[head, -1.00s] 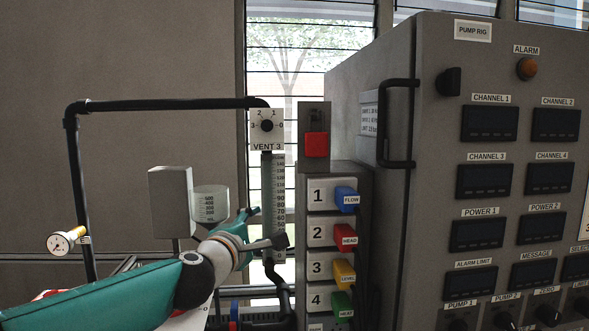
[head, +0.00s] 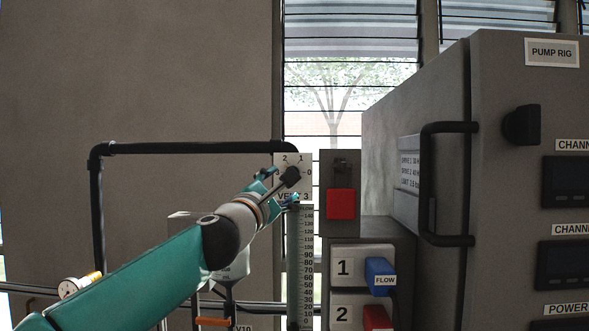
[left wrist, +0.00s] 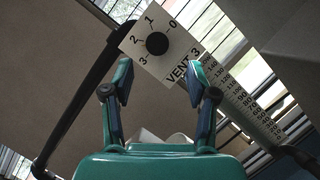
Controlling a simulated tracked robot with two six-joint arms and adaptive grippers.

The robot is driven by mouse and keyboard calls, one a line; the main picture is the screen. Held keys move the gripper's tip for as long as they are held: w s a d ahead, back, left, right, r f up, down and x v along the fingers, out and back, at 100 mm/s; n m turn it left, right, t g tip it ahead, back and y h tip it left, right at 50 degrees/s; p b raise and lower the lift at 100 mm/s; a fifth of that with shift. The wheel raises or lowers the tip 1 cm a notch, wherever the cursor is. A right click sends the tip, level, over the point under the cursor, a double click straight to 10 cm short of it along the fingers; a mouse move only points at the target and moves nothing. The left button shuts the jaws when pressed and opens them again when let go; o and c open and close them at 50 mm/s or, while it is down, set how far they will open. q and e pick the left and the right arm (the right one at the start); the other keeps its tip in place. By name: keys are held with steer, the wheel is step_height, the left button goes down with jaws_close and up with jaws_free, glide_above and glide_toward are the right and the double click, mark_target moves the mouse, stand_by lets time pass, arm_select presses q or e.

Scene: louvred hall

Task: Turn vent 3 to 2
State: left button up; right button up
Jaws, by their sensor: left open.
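The vent 3 dial plate (head: 280,161) is white, with 0 to 3 printed around its knob, at the end of a black pipe. In the left wrist view the plate (left wrist: 183,55) is tilted and its dark round knob (left wrist: 157,43) shows clearly. I cannot tell which number the knob points to. My left gripper (left wrist: 160,77) is open and empty, its fingertips spread just below the knob in that view, apart from it. My right gripper is not shown.
Right of the dial is a grey panel with a red padlock-like block (head: 341,204). Below it are numbered plugs, including a blue FLOW one (head: 380,275). A scaled tube (head: 306,265) hangs under the dial. The large pump rig cabinet (head: 520,190) stands right.

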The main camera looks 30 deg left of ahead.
arm_select(q)
steer(key=p+x, duration=0.4)
steer(key=x, duration=0.4)
steer(key=shift+w+a, duration=0.1)
steer(key=shift+a, duration=0.1)
jaws_close()
steer(key=m+p, duration=0.1)
steer(key=p, duration=0.1)
steer(key=m+p, duration=0.1)
steer(key=shift+r+g+h+p, duration=0.3)
steer(key=shift+h+p, duration=0.1)
steer(key=shift+f+m+p, duration=0.25)
steer(key=shift+m+p, duration=0.3)
steer(key=shift+m, duration=0.25)
steer(key=shift+f, duration=0.2)
jaws_free()
steer(key=shift+r, duration=0.1)
